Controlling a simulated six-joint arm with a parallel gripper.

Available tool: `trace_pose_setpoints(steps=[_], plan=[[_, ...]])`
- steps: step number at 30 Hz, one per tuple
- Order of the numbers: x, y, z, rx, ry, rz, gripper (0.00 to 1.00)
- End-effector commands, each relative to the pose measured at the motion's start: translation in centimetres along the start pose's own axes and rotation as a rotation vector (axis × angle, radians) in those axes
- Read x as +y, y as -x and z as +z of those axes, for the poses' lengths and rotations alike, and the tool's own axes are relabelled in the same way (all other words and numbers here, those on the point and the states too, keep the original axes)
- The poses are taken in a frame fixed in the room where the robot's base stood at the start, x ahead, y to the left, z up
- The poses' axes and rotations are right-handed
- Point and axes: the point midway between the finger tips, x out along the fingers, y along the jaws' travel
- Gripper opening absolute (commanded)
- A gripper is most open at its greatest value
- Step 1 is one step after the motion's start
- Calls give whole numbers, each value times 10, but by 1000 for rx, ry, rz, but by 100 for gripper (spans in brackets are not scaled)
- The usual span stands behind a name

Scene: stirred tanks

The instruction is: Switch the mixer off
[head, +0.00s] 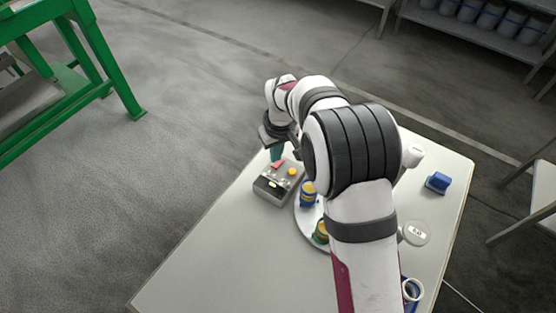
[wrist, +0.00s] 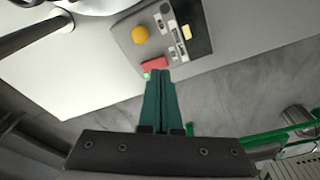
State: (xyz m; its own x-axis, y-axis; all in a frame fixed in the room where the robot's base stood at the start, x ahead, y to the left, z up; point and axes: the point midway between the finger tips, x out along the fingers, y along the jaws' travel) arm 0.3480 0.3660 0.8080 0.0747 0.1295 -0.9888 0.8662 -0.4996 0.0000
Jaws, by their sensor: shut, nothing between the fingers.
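The mixer's grey control box (head: 268,192) stands on the white table. It also shows at the top of the wrist view (wrist: 190,57), with an orange knob (wrist: 139,34), a red switch (wrist: 155,64) and a small green spot (wrist: 147,76) beside the switch. My gripper (wrist: 161,72) is shut and empty. Its teal fingertips are right at the red switch in the wrist view; I cannot tell whether they touch it. In the head view, my gripper (head: 276,158) is over the far end of the box, by the red switch (head: 278,164) and knob (head: 292,171).
Blue-and-yellow (head: 308,194) and green-and-yellow vessels (head: 320,232) stand on a round white plate (head: 300,219), partly behind my arm. A blue object (head: 438,183) lies at the table's right. The table's front left (head: 205,270) is clear. A green frame (head: 115,60) stands on the floor.

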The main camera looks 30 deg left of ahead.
Motion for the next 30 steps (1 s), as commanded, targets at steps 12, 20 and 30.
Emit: trace_pose_setpoints(steps=[12,20,30], plan=[[0,-4,0,0,0,0,0],[0,-8,1,-1,0,0,0],[0,-13,2,-1,1,0,0]])
